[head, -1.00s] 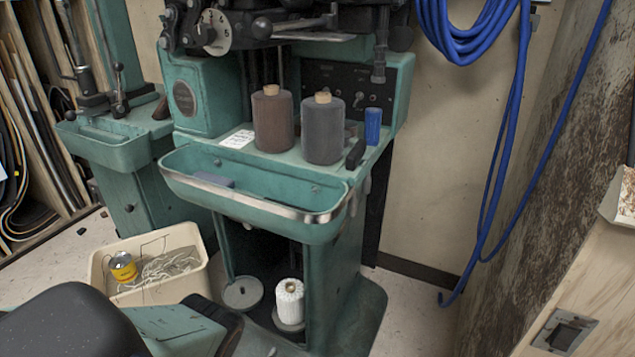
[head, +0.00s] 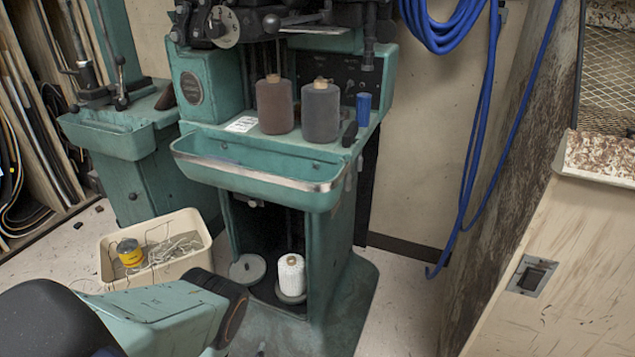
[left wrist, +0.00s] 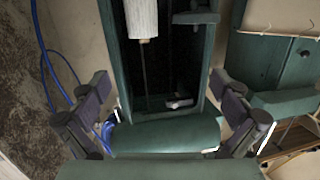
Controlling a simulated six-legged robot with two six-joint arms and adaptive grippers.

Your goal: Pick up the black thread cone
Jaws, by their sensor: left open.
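The black thread cone (head: 321,112), dark grey-black with a tan top, stands upright on the teal machine's shelf. A brown thread cone (head: 275,106) stands close to its left. My left gripper (left wrist: 160,79) is wide open in the left wrist view, with nothing between its fingers. That view looks upside down at the machine's lower bay, where a white thread cone (left wrist: 141,18) shows. The black cone cannot be made out there. In the head view my left arm comes in at the lower left, well below the shelf, its fingers not clearly visible. My right gripper is not in view.
The machine's front tray (head: 255,175) juts out below the shelf. A blue spool (head: 364,109) stands right of the black cone. The white cone (head: 290,275) stands in the lower bay. A cream bin (head: 190,222) is at the left; blue hoses (head: 477,150) hang at the right.

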